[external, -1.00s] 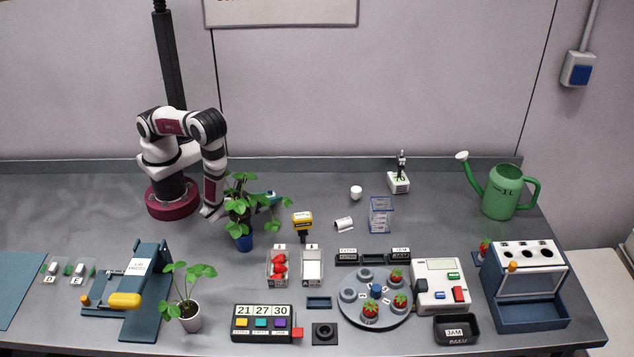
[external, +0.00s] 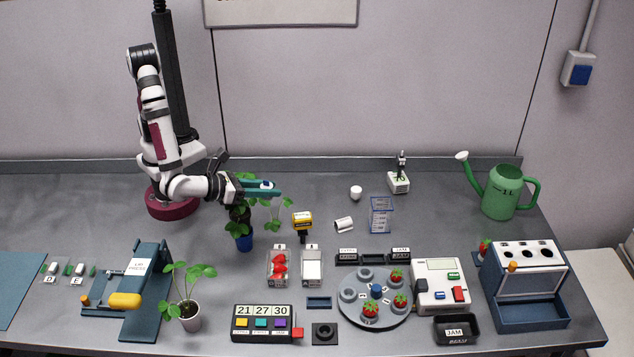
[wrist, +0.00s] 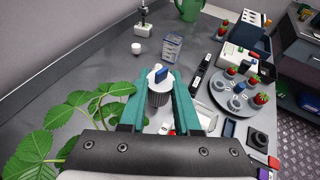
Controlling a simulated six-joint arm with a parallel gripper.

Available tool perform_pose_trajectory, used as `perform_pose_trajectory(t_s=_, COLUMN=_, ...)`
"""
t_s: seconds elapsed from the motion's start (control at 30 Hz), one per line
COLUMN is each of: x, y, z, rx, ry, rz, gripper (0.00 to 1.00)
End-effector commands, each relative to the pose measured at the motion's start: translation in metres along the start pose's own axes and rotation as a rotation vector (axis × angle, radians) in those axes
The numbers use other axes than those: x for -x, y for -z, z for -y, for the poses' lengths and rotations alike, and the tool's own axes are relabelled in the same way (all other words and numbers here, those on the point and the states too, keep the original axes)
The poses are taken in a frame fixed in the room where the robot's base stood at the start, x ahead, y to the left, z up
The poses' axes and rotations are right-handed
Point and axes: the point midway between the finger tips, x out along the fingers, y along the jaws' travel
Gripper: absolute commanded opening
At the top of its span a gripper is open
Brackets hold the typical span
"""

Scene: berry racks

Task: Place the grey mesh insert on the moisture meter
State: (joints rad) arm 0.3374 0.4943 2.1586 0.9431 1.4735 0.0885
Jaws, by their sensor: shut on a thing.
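My gripper (external: 272,187) is shut on the grey mesh insert, a ribbed grey cylinder (wrist: 158,98) with a white top and a blue tab. It sits between the teal fingers in the wrist view. In the external view, only a small white and blue part of it (external: 267,184) shows. The gripper is raised, close to the leafy plant in the blue pot (external: 244,243). A yellow-headed device on a black stem (external: 302,221) stands to the right of that plant, apart from the gripper. It may be the moisture meter; its label is too small to read.
A white cylinder (external: 343,225) lies near a blue-framed rack (external: 381,215) and a small white cup (external: 356,192). Clear boxes, one with red berries (external: 279,267), stand in front. A round grey turntable (external: 351,318) and a white keyed device (external: 427,295) are farther right.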

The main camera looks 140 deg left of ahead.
Motion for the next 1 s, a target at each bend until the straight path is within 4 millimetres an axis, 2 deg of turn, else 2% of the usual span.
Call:
perform_pose_trajectory(t_s=0.03, x=0.013, y=-0.004, z=0.011, rx=-0.006, ry=0.029, rz=-0.003, gripper=0.00)
perform_pose_trajectory(t_s=0.1, x=0.025, y=-0.008, z=0.021, rx=-0.021, ry=0.053, rz=-0.007, gripper=0.00)
perform_pose_trajectory(t_s=0.17, x=0.027, y=-0.010, z=0.024, rx=-0.027, ry=0.063, rz=-0.009, gripper=0.00)
perform_pose_trajectory(t_s=0.27, x=0.006, y=-0.007, z=0.021, rx=-0.034, ry=0.062, rz=-0.010, gripper=0.00)
perform_pose_trajectory(t_s=0.4, x=-0.046, y=0.002, z=0.012, rx=-0.035, ry=0.058, rz=-0.010, gripper=0.00)
perform_pose_trajectory(t_s=0.5, x=-0.077, y=0.007, z=0.007, rx=-0.034, ry=0.060, rz=-0.011, gripper=0.00)
perform_pose_trajectory(t_s=0.6, x=-0.095, y=0.011, z=0.005, rx=-0.033, ry=0.063, rz=-0.010, gripper=0.00)
perform_pose_trajectory(t_s=0.67, x=-0.101, y=0.014, z=0.004, rx=-0.033, ry=0.065, rz=-0.011, gripper=0.00)
perform_pose_trajectory(t_s=0.83, x=-0.115, y=0.044, z=0.004, rx=-0.036, ry=0.066, rz=-0.010, gripper=0.00)
perform_pose_trajectory(t_s=1.0, x=-0.117, y=0.049, z=0.004, rx=-0.031, ry=0.067, rz=-0.010, gripper=0.00)
